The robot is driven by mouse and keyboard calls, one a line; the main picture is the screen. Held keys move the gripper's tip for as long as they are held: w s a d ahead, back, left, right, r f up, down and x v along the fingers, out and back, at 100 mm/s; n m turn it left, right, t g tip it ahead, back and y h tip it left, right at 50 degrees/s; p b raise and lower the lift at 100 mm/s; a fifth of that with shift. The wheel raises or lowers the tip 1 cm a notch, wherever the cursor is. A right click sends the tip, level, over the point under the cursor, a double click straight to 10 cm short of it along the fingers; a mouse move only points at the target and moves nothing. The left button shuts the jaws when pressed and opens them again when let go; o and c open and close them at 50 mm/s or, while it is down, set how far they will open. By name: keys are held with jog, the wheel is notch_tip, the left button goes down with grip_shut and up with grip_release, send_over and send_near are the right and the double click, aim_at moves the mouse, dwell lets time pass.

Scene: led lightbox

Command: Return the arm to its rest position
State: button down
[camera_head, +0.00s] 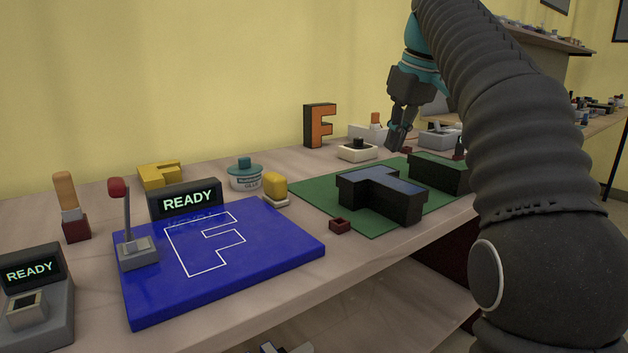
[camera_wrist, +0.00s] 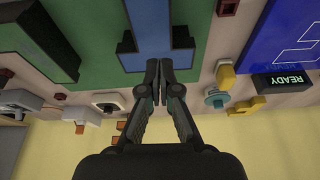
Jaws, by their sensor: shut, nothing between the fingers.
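My gripper (camera_head: 398,138) is at the upper right of the head view, above the back of the table, with its fingers pointing down. In the wrist view my gripper (camera_wrist: 158,72) has its fingertips together with nothing between them. Below it on the green mat (camera_head: 342,212) lies a black block shape with a blue-grey top (camera_head: 378,190). In the wrist view the fingertips overlap the edge of this shape (camera_wrist: 150,38). My dark ribbed arm fills the right side of the head view and hides part of the table.
A blue board (camera_head: 285,255) with a white outline, a lever (camera_head: 128,215) and a READY display (camera_head: 186,199) lies left. A glue tub (camera_head: 244,178), an orange F letter (camera_head: 320,126) and a white button box (camera_head: 357,151) stand at the back. A second dark block (camera_head: 437,172) is right.

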jog(key=s+d+f+m+t+h, duration=0.1)
jog(key=s+f+m, duration=0.5)
jog(key=s+f, duration=2.1)
notch_tip(320, 180, down, 3)
jog(key=shift+s+r+t+h, duration=0.1)
jog(key=shift+s+t+h, duration=0.3)
jog(key=shift+t, duration=0.4)
